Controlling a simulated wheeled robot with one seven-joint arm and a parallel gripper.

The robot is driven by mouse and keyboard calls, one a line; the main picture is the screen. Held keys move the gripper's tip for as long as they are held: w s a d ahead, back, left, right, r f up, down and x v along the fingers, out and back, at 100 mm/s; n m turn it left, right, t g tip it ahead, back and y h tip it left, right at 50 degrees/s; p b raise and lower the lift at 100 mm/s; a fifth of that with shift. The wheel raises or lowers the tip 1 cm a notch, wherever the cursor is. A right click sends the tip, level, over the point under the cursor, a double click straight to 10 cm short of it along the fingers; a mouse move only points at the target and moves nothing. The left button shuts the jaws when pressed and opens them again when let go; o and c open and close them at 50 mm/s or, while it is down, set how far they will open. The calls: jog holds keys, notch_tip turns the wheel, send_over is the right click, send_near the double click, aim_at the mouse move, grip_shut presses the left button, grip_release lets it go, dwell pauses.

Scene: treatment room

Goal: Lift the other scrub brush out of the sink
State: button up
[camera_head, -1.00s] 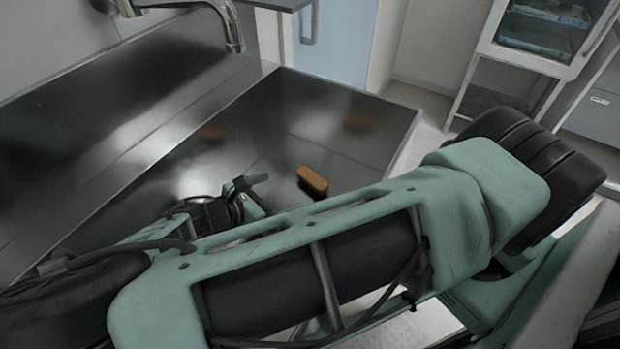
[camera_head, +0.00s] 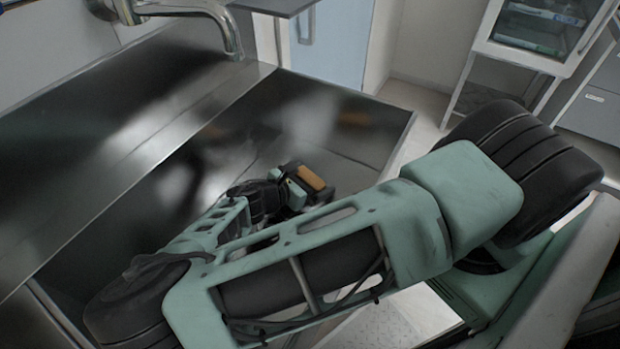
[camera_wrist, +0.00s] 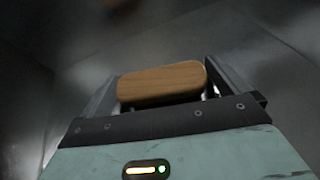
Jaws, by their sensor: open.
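One scrub brush with a brown wooden back (camera_head: 312,178) is in the metal sink (camera_head: 375,146), near its middle. My gripper (camera_head: 306,183) is down in the sink right at the brush. In the wrist view the brush's wooden back (camera_wrist: 162,82) lies between the two fingers of my gripper (camera_wrist: 160,78), one finger on each side. The fingers are open; a small gap shows at the right finger, and contact at the left is hard to tell. The bristles are hidden under the wood. My forearm hides the near part of the sink.
A steel faucet (camera_head: 215,22) hangs over the back left of the sink. Blurred brown patches on the sink walls look like reflections. A white cabinet (camera_head: 527,50) stands at the back right.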

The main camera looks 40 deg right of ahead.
jog(key=c, duration=0.8)
